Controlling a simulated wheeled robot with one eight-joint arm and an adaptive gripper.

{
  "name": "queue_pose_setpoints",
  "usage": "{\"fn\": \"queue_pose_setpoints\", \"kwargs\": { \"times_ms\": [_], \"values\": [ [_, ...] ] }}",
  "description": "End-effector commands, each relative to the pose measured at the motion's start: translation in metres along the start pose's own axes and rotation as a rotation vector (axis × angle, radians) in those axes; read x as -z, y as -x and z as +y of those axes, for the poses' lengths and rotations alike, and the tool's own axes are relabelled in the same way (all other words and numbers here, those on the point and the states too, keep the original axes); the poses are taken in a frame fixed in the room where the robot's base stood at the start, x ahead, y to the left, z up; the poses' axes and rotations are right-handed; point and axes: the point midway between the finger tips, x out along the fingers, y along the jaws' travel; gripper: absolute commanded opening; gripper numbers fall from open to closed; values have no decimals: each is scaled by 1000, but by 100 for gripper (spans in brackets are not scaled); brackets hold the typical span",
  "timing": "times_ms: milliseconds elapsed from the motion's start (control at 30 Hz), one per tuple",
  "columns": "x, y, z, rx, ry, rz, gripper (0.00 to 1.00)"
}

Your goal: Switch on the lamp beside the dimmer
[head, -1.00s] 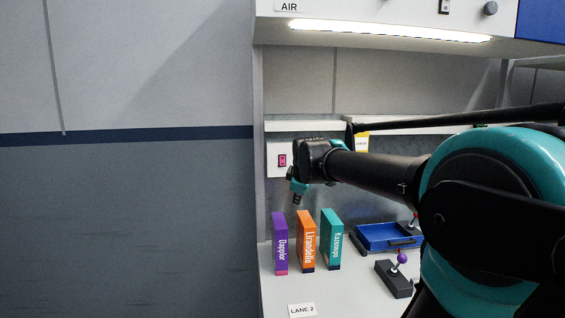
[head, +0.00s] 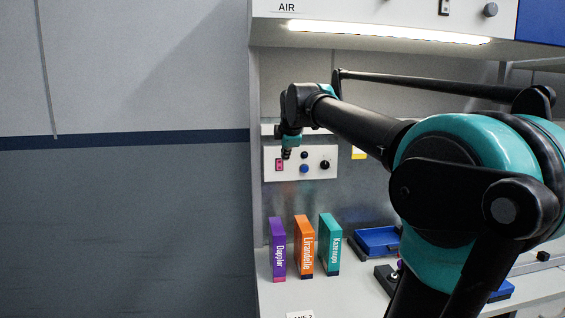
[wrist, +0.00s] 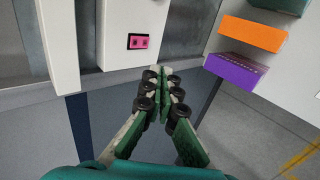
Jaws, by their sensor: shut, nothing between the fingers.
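A pale control panel (head: 315,178) is fixed to the back wall of the bench. It bears a pink rocker switch (head: 279,165) at left, a small black button (head: 304,155), a blue button (head: 304,168) and a black round knob (head: 325,165), perhaps the dimmer. My gripper (head: 287,154) is shut and empty, pointing down in front of the panel's upper left, near the pink switch. In the wrist view the pink switch (wrist: 138,41) lies just beyond and left of my fingertips (wrist: 160,78), apart from them. I cannot tell which lamp is meant.
Purple (head: 278,248), orange (head: 304,246) and teal (head: 330,244) boxes stand upright below the panel. A blue tray (head: 378,240) is to their right. A lit strip light (head: 390,32) runs under the overhead cabinet, which carries another switch (head: 445,7) and knob (head: 490,9).

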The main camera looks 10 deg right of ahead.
Motion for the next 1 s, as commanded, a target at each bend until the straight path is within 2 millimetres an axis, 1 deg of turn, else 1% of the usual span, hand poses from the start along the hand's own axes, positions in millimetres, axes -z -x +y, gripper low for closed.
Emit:
{"fn": "queue_pose_setpoints", "kwargs": {
  "times_ms": [167, 533, 633, 800, 1000],
  "values": [
    [0, -27, 0, 0, -1, 0, 0],
    [0, -99, 1, 0, -1, 0, 0],
    [0, -109, 11, 0, -1, 0, 0],
    [0, -122, 20, 0, -1, 0, 0],
    [0, -126, 23, 0, -1, 0, 0]
  ]
}}
